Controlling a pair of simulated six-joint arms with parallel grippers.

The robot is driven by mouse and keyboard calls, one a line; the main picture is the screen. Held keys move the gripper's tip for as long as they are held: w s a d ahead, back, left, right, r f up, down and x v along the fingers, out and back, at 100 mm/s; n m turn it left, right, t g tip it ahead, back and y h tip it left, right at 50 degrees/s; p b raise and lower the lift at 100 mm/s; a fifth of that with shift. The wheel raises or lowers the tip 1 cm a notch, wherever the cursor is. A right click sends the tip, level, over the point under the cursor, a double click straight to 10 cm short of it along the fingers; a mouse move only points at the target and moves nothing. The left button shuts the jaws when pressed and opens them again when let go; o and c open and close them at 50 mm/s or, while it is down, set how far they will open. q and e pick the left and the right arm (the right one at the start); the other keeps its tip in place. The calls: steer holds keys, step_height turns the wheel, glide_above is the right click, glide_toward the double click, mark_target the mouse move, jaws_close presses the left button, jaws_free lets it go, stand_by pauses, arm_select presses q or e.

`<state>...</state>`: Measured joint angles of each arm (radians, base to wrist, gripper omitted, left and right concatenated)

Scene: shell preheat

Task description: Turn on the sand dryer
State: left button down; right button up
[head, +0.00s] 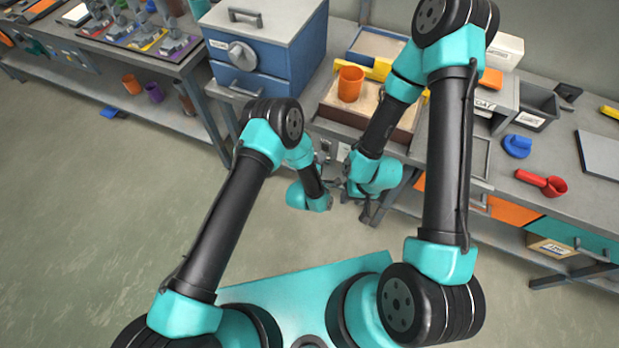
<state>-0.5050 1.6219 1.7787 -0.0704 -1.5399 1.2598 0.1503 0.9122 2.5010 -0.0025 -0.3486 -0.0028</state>
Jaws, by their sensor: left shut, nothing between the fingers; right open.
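A blue cabinet (285,55) with a grey lid, a top handle and a round pale dial (242,54) stands at the upper middle; its label is too small to read. To its right is a brown sand-filled tray (400,136) with an orange cup (350,83) in it. I cannot tell which is the sand dryer. Small grey fittings (326,146) show on the bench front below the tray. My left gripper (323,166) is shut and empty close to these fittings; contact cannot be made out. My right gripper (368,212) is open, lower and to the right.
The right bench holds a dark bin (537,106), a blue item (517,145) and a red scoop (543,183). A left bench (185,62) carries several small tools, with cups on its lower shelf. My arms come close together near the bench front.

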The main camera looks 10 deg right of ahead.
arm_select(q)
steer(key=f+v, duration=0.2)
steer(key=v, duration=1)
steer(key=shift+s+a+f, duration=0.15)
steer(key=shift+a+f, duration=0.05)
steer(key=shift+f, duration=0.05)
steer(key=w+a+r+m+g+y, duration=0.2)
steer(key=a+m+g+y, duration=0.35)
steer(key=a, duration=1.25)
steer(key=s+a+r+m+g, duration=0.1)
steer(key=s+a+r+g, duration=0.1)
steer(key=s+a, duration=0.4)
steer(key=s+a+r+m+g, duration=0.2)
steer(key=s+a+g, duration=0.3)
steer(key=a, duration=0.3)
steer(key=shift+s+a+r+y, duration=0.35)
steer(key=shift+s+r, duration=0.5)
